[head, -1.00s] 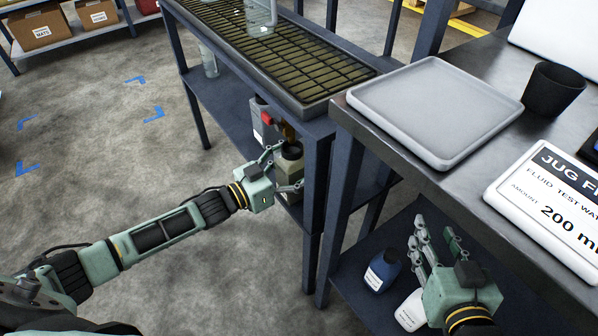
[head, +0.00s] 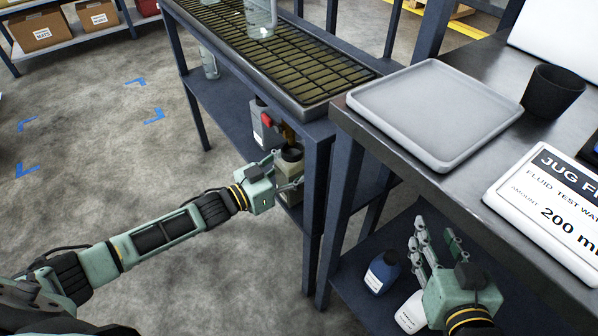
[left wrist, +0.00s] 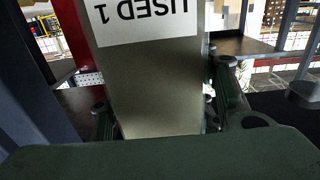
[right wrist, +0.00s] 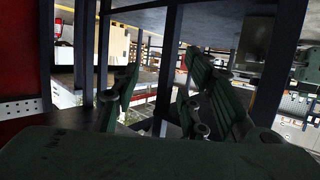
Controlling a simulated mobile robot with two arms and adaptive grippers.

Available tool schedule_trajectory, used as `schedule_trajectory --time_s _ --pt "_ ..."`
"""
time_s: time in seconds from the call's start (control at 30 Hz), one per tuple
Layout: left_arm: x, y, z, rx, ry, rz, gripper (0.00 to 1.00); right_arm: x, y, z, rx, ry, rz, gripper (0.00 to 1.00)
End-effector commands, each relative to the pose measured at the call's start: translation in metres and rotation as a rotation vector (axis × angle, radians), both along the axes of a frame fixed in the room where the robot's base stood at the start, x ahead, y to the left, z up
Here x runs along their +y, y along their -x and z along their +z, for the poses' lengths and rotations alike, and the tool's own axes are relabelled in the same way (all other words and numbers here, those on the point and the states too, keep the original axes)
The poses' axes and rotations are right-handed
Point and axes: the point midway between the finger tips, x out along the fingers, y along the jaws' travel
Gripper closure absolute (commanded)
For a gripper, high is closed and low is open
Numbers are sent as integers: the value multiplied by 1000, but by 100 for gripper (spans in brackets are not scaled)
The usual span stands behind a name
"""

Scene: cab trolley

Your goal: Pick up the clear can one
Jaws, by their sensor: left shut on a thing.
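An olive-beige can (head: 288,187) with a dark round top stands on the lower shelf under the grated bench. In the left wrist view the can (left wrist: 155,90) fills the middle, with a white label reading "USED 1", upside down. My left gripper (head: 286,171) is shut on this can, one finger on each side. A grey can (head: 264,128) with a red cap stands just behind it; I cannot read its label. My right gripper (head: 436,238) is open and empty, beside the right table's lower shelf; its spread fingers show in the right wrist view (right wrist: 158,100).
A blue bottle (head: 382,271) and a white bottle (head: 411,312) stand on the right lower shelf near my right gripper. A grey tray (head: 435,108) and a black cup (head: 553,90) are on the tabletop. Table legs (head: 317,215) stand close right of the held can.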

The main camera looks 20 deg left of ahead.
Motion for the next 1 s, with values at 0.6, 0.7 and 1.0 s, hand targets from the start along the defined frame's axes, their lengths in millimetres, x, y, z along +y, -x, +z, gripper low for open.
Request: schedule_trajectory --time_s 0.6,0.7,1.0 --pt "0 -1 11 -7 4 -1 96 -6 12 -20 114 27 -8 60" --pt "6 7 10 -3 4 -1 96 -10 20 -32 180 43 -12 60" --pt "32 42 11 -4 3 -2 96 -25 55 -69 414 96 -29 60"
